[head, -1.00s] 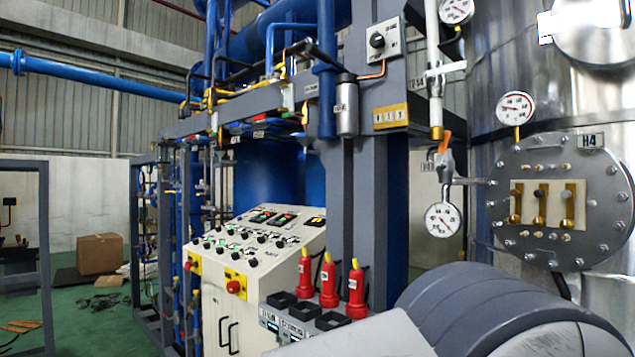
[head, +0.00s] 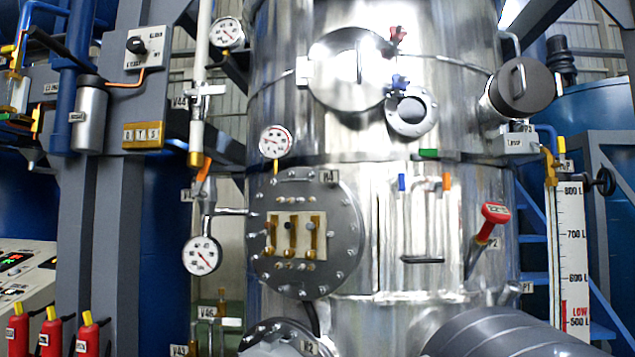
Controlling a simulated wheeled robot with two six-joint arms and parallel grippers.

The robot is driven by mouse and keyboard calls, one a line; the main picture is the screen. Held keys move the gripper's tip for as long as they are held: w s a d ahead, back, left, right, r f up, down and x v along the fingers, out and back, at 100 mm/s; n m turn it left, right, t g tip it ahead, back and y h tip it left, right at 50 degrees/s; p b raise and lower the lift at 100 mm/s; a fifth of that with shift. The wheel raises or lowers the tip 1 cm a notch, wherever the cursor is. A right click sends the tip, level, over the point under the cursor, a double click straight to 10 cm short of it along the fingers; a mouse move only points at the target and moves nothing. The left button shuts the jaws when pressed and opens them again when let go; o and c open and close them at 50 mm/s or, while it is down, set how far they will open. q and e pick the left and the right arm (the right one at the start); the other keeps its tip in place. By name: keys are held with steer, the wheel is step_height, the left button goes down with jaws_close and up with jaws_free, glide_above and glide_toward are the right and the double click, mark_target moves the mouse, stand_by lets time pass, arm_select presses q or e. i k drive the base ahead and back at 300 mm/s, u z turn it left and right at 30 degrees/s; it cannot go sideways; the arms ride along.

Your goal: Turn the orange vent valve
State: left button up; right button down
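Two orange handles show in the head view. One orange valve handle (head: 204,168) sits on the thin pipe left of the steel vessel, above a round gauge (head: 202,256). A smaller orange handle (head: 446,182) is on the front of the steel vessel (head: 400,255), right of a blue one (head: 401,183). I cannot tell from the picture which of them is the vent valve. Neither of my grippers is in view, and nothing touches either handle.
A red-handled lever (head: 495,213) sticks out of the vessel. A bolted round flange (head: 337,236) is beside the left pipe. Several red bottles (head: 51,335) stand at the lower left. A level scale (head: 572,260) is at right.

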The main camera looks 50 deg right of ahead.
mark_target(201, 177)
steer(key=u, duration=0.2)
steer(key=k, duration=1.3)
steer(key=u, duration=0.85)
steer(key=i, duration=0.95)
steer(key=z, duration=1.05)
steer(key=i, duration=1.2)
steer(key=z, duration=1)
steer(key=i, duration=0.25)
steer(key=z, duration=0.25)
